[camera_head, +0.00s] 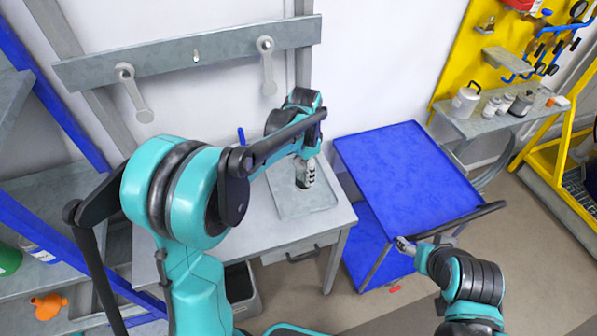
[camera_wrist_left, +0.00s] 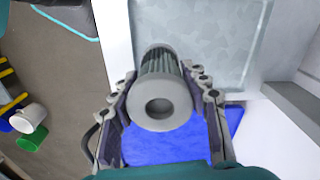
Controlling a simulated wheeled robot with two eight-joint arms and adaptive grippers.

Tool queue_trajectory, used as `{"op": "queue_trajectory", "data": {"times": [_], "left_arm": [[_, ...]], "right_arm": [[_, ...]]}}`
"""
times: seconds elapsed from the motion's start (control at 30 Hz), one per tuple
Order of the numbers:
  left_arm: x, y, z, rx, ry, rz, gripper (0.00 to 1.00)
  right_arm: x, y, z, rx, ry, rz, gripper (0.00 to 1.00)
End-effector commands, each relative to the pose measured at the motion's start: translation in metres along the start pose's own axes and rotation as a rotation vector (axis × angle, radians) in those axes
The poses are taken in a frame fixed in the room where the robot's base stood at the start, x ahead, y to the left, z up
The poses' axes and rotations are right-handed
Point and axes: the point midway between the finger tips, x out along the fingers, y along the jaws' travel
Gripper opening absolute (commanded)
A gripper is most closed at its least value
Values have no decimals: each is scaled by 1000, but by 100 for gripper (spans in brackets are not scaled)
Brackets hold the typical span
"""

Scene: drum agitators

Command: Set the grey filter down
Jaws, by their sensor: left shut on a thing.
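The grey filter (camera_wrist_left: 163,100) is a ribbed cylinder with a pale end ring and a round hole. It sits between the two fingers of my left gripper (camera_wrist_left: 164,108) in the left wrist view, and the gripper is shut on it. In the head view my left gripper (camera_head: 305,178) is over a shallow grey tray (camera_head: 318,203) on the workbench; I cannot make out the filter there, nor tell whether it touches the tray. The tray also shows behind the filter in the wrist view (camera_wrist_left: 225,45). My right gripper (camera_head: 403,244) is by the blue cart's front edge; its jaws are too small to judge.
A blue two-level cart (camera_head: 400,175) with a bare top stands right of the workbench (camera_head: 262,236). A grey shelf (camera_head: 510,115) with several containers is at the right. A wall rail (camera_head: 190,55) with two hanging handles runs behind the bench. A dark bin (camera_head: 240,290) is below it.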

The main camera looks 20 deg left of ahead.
Motion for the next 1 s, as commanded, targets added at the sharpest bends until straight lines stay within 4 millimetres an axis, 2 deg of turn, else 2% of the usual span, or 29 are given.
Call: {"op": "queue_trajectory", "data": {"times": [0.03, 0.2, 0.33, 0.53, 0.77, 1.0], "left_arm": [[10, -13, -4, -4, 0, 0, 16], [33, -49, -16, -3, 0, 0, 16], [42, -65, -22, -1, 0, 0, 16], [52, -71, -24, 0, 0, 0, 16], [85, -71, -24, 0, 0, 0, 16], [85, -71, -24, 0, 0, 0, 16]], "right_arm": [[4, 0, 3, 0, 0, 0, 66], [9, 0, 6, 0, 0, 0, 66], [10, 0, 7, 0, 0, 0, 66], [12, 0, 9, 0, 0, 0, 66], [20, 0, 14, 0, 0, 0, 66], [19, 0, 13, 0, 0, 0, 66]]}}
